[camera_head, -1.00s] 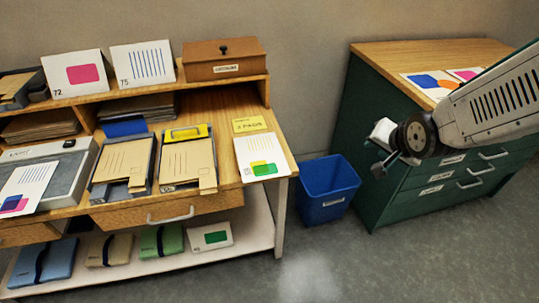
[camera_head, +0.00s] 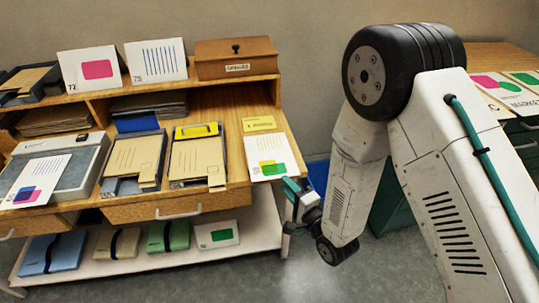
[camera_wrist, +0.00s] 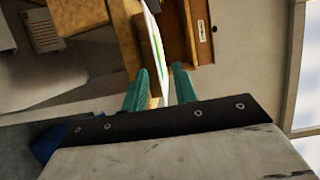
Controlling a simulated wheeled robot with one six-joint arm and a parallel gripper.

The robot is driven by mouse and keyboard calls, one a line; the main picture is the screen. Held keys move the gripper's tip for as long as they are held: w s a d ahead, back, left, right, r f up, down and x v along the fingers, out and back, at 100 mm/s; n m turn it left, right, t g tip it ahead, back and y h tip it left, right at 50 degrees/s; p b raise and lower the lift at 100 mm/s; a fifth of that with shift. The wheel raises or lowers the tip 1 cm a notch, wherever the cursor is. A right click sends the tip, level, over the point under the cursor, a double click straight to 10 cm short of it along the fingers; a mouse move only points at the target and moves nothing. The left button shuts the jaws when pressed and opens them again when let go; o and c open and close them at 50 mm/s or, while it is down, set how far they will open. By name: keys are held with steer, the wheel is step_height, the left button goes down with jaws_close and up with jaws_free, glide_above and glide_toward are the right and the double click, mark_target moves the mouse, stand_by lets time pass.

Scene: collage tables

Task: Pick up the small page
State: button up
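A white page (camera_head: 267,162) with yellow and green shapes lies at the right front corner of the wooden desk, its edge reaching the desk's end. My gripper (camera_head: 291,185) is just right of this corner, with its teal fingers close to the page's edge. In the wrist view the page (camera_wrist: 154,45) shows nearly edge-on as a thin white strip. It runs into the gap between my two separated fingers (camera_wrist: 160,72). I see space beside the strip, so my gripper is open. Whether either finger touches the page is not clear.
A yellow card (camera_head: 259,123) lies behind the page. Brown envelopes in trays (camera_head: 198,160) lie to its left. A wooden box (camera_head: 236,66) stands on the upper shelf. My arm covers most of the blue bin (camera_head: 318,174) and green cabinet (camera_head: 396,222).

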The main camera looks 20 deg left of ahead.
mark_target(276, 172)
steer(key=x, duration=0.7)
steer(key=shift+w+f, duration=0.25)
steer(key=shift+f, duration=0.05)
steer(key=shift+c, duration=0.3)
jaws_close()
